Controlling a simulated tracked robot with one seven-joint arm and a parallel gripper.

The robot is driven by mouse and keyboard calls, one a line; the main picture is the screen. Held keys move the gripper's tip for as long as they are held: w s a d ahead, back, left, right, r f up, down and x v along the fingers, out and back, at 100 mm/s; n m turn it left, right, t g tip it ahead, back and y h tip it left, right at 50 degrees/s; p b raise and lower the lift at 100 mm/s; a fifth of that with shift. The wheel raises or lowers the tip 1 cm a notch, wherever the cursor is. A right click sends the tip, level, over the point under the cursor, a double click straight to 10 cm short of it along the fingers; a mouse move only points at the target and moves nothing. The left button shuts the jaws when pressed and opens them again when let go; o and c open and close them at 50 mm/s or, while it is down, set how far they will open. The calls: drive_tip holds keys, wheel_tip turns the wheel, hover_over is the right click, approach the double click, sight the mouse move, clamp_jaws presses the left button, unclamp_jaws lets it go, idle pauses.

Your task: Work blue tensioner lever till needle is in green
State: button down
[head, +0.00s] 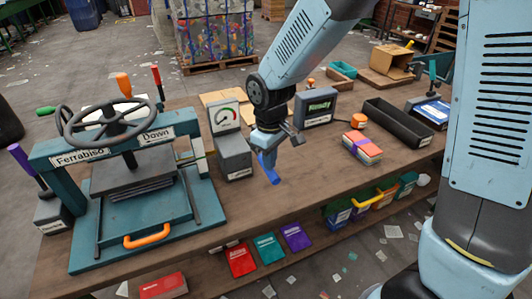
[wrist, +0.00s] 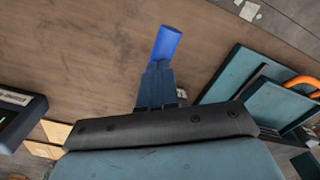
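The blue tensioner lever (head: 268,168) points down and toward the front of the bench, beside a grey box (head: 234,158). My gripper (head: 269,148) is over the lever from above, with its fingers close around it. In the wrist view, the blue lever end (wrist: 167,43) sticks out past my gripper's fingertips (wrist: 157,72). The lever's base is hidden behind my gripper. The gauge (head: 226,117) stands behind the grey box, with a white dial and a green band. Its needle is too small to read for certain.
A teal press with a black handwheel (head: 110,118) stands to the left. A grey display box (head: 316,107) is right behind my gripper. A stack of orange and white cards (head: 362,148) and a black tray (head: 397,122) lie to the right. The bench front is clear.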

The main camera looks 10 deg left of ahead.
wheel_tip(320, 180, up, 11)
drive_tip(key=shift+r, duration=0.15)
idle(0.9)
idle(0.5)
drive_tip(key=shift+f, duration=2.5)
